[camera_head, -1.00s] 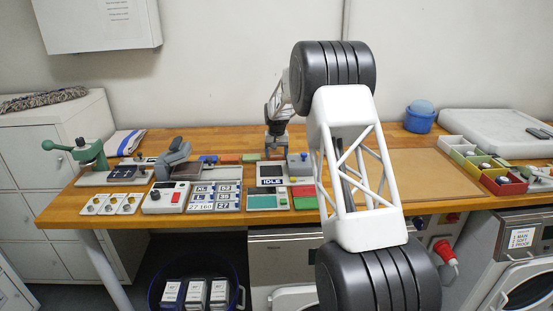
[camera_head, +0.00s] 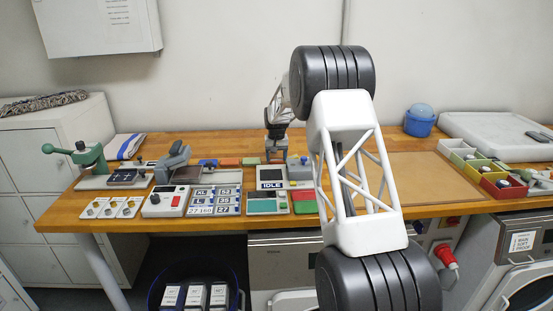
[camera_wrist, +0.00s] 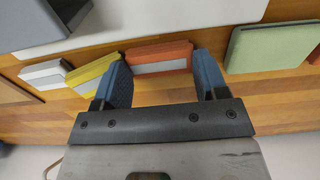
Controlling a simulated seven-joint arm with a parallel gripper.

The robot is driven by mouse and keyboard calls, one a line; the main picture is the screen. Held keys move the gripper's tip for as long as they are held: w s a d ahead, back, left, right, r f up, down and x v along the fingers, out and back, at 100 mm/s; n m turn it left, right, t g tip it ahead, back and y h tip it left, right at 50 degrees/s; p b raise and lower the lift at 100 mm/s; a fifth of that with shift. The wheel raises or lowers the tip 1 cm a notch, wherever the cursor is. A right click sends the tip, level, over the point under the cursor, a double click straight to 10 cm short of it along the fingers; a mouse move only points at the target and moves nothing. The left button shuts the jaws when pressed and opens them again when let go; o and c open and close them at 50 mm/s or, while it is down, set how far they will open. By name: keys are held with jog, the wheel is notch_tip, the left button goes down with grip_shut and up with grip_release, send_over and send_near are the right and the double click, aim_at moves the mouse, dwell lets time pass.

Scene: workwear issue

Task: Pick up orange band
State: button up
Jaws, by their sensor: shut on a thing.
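The orange band (camera_wrist: 158,58) is a flat orange piece with a pale label, seen in the wrist view between my blue fingertips. My gripper (camera_wrist: 162,78) is shut on it, one finger at each end. In the head view my gripper (camera_head: 276,150) is low at the back of the wooden bench, and I cannot make out the band there. Whether the band is clear of the wood is hard to tell.
A yellow piece (camera_wrist: 92,75) and a white piece (camera_wrist: 45,74) lie close on one side of the band, a green one (camera_wrist: 272,47) on the other. A grey device with an IDLE screen (camera_head: 271,178) stands in front of my gripper. Brown board (camera_head: 420,175) is bare.

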aim_at(276, 160)
notch_tip(276, 160, up, 9)
dwell(0.7)
dwell(0.4)
jog(key=shift+s, duration=0.2)
jog(key=s, duration=0.9)
jog(key=s+f, duration=0.1)
jog(key=s, duration=0.7)
jog(key=s+f, duration=0.1)
jog(key=s, duration=0.8)
jog(key=shift+s+a+f, duration=0.15)
jog(key=shift+s+a, duration=0.1)
jog(key=shift+s, duration=0.1)
jog(key=shift+w, duration=0.1)
jog(key=shift+w+a+f, duration=0.25)
jog(key=shift+w+a, duration=0.15)
jog(key=shift+w, duration=2.2)
jog(key=shift+w+a+f, duration=0.2)
jog(key=shift+w+a, duration=0.15)
jog(key=shift+w, duration=2.3)
jog(key=shift+w+a+f, duration=0.25)
jog(key=shift+w+a, duration=0.15)
jog(key=shift+w, duration=2.2)
